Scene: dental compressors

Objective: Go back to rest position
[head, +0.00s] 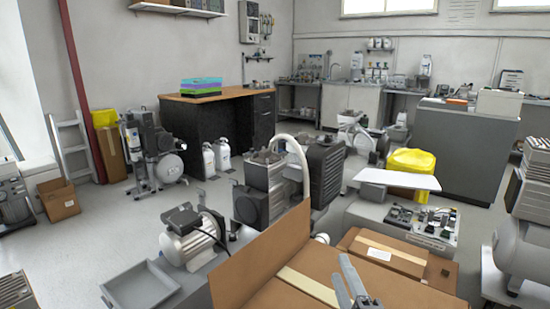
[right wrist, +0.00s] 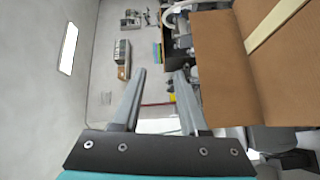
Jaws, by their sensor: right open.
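My right gripper (head: 352,283) shows at the bottom of the head view, in front of the large cardboard box (head: 262,262). In the right wrist view its two grey fingers (right wrist: 159,78) stand apart with nothing between them. The cardboard box also shows in the right wrist view (right wrist: 222,62), to the right of the fingers. My left gripper is not in view.
A grey tray (head: 140,288) and a motor unit (head: 192,240) stand left of the box. A compressor (head: 262,190) stands behind it, and smaller cartons (head: 385,256) lie to its right. Open floor (head: 110,225) lies at left.

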